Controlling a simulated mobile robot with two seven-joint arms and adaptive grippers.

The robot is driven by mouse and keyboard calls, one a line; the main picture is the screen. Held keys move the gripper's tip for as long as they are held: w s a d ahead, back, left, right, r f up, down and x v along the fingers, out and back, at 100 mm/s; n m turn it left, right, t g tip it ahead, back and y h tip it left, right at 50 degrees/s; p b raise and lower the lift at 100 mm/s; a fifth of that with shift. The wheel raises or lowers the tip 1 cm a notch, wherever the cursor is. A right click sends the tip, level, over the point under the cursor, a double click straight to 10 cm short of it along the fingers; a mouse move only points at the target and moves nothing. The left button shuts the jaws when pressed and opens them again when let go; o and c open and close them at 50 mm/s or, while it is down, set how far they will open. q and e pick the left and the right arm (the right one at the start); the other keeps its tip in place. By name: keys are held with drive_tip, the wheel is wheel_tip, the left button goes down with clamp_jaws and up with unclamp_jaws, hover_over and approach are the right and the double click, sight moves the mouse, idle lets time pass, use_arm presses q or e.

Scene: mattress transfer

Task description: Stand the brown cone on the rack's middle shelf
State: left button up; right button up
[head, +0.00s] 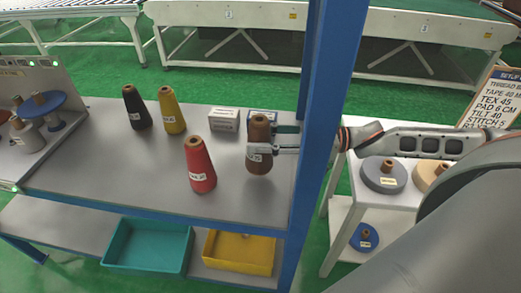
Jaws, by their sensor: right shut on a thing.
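The brown cone (259,160) is upright at the right end of the rack's grey shelf (105,177), just left of the blue post. My right gripper (262,143) comes in from the right behind the post and is shut on the cone. The cone's base is at or just above the shelf surface; I cannot tell whether it touches. The rack (330,100) has a lower level beneath this shelf. My left gripper is not in view.
A red cone (200,167), black cone (136,108), yellow cone (171,111) and small white boxes (224,120) stand on the same shelf. Teal (148,246) and yellow bins (239,252) sit below. A white cart (342,210) with discs stands right. The shelf's front left is clear.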

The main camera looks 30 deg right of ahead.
drive_tip(key=shift+f, duration=1.8)
drive_tip(key=shift+f, duration=0.1)
drive_tip(key=o, duration=1.3)
drive_tip(key=p+v, duration=0.1)
drive_tip(key=v, duration=1.1)
drive_tip(key=shift+p, duration=0.3)
drive_tip(key=shift+s, duration=0.1)
